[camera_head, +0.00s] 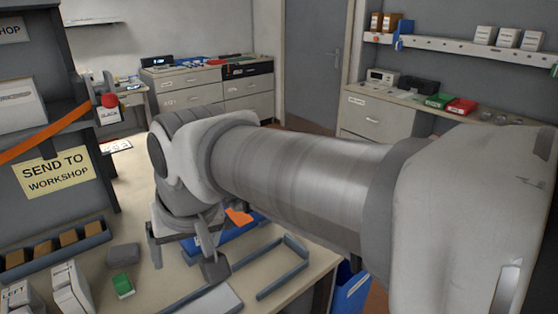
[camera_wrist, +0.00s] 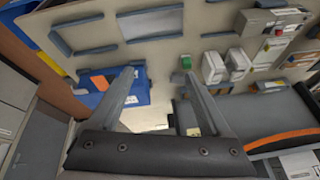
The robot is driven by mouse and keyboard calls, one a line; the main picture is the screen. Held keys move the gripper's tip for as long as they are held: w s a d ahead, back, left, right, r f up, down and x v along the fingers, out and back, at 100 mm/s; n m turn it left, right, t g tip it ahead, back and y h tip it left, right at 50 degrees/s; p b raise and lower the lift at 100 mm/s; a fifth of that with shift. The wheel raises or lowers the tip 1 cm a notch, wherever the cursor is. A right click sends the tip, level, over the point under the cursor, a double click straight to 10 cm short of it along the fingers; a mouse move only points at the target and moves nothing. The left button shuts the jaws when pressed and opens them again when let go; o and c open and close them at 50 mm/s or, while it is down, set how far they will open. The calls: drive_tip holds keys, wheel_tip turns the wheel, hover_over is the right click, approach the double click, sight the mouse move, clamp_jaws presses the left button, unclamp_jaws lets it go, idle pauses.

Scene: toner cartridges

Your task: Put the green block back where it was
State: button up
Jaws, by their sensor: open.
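The green block (camera_head: 122,285) stands on the bench at the front left in the head view, apart from my gripper. It has a pale patch near its base. In the wrist view the green block (camera_wrist: 186,62) shows just beyond the tip of the right finger, not between the fingers. My gripper (camera_head: 184,264) is over the bench to the right of the block, fingers spread and empty. In the wrist view my gripper (camera_wrist: 160,75) shows bare bench between its fingertips. My arm hides part of the bench and room behind it.
A grey block (camera_head: 122,253) lies just behind the green one. White boxes (camera_head: 70,288) and a rack of brown blocks (camera_head: 60,246) stand to the left. A grey frame (camera_head: 295,245) lies on the bench's right side. A blue bin (camera_head: 350,290) is beyond the edge.

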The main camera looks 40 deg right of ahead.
drive_tip(key=s+n, duration=0.1)
drive_tip(key=s+f, duration=0.1)
drive_tip(key=s, duration=0.1)
drive_tip(key=s+n, duration=0.1)
drive_tip(key=shift+s+d+f+n+t, duration=0.3)
drive_tip(key=shift+s+d+f+t, duration=0.05)
drive_tip(key=shift+s+d+t, duration=0.05)
drive_tip(key=shift+r, duration=0.1)
